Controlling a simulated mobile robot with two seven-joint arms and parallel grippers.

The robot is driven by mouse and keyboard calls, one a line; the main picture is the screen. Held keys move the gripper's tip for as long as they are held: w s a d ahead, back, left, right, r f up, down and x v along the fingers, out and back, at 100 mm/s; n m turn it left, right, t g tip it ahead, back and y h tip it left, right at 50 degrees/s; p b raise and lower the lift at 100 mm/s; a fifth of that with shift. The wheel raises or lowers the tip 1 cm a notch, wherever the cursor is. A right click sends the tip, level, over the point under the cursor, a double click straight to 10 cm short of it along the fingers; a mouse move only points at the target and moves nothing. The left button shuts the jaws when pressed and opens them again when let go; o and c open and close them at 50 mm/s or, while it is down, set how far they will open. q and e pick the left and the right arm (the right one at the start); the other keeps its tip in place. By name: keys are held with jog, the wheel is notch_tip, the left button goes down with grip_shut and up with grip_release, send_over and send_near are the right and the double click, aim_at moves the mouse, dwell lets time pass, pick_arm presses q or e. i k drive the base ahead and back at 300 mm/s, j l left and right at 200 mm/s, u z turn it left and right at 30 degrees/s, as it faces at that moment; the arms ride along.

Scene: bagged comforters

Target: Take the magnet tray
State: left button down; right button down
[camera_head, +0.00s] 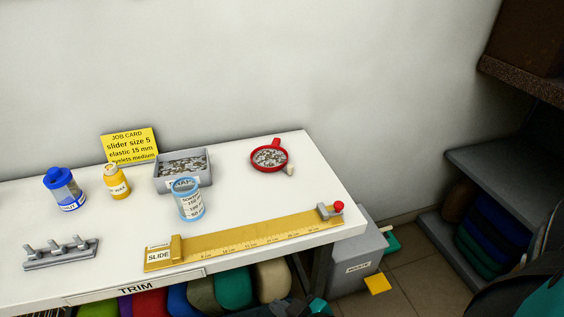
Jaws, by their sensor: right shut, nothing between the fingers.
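A round red dish with a short handle (254,164), which I take to be the magnet tray, sits near the back right of the white table. It is filled with small metal bits. A small pale piece lies against its front right side. My right gripper (317,306) shows only in part at the bottom edge, below the table front, well apart from the dish. It looks shut and empty. My left gripper is out of view.
On the white table (230,157) stand a grey box (171,184) of metal bits, a clear blue cup (188,205), yellow and blue bottles, and a grey peg rack (60,254). A long yellow ruler (250,237) lies along the front. Shelves stand at right.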

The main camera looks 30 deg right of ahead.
aim_at(273, 157)
jog(key=l+z, duration=0.75)
jog(key=i+l+z, duration=0.1)
jog(key=l, duration=0.2)
jog(key=i+l+z, duration=0.1)
jog(key=l, duration=0.25)
jog(key=i+l, duration=0.1)
jog(key=l, duration=0.2)
jog(key=i+l+u, duration=0.1)
jog(key=u, duration=0.3)
jog(key=l+u, duration=0.55)
jog(key=u, duration=0.25)
jog(key=l+u, duration=0.25)
jog(key=u, duration=0.15)
jog(key=l+u, duration=0.25)
jog(key=u, duration=0.15)
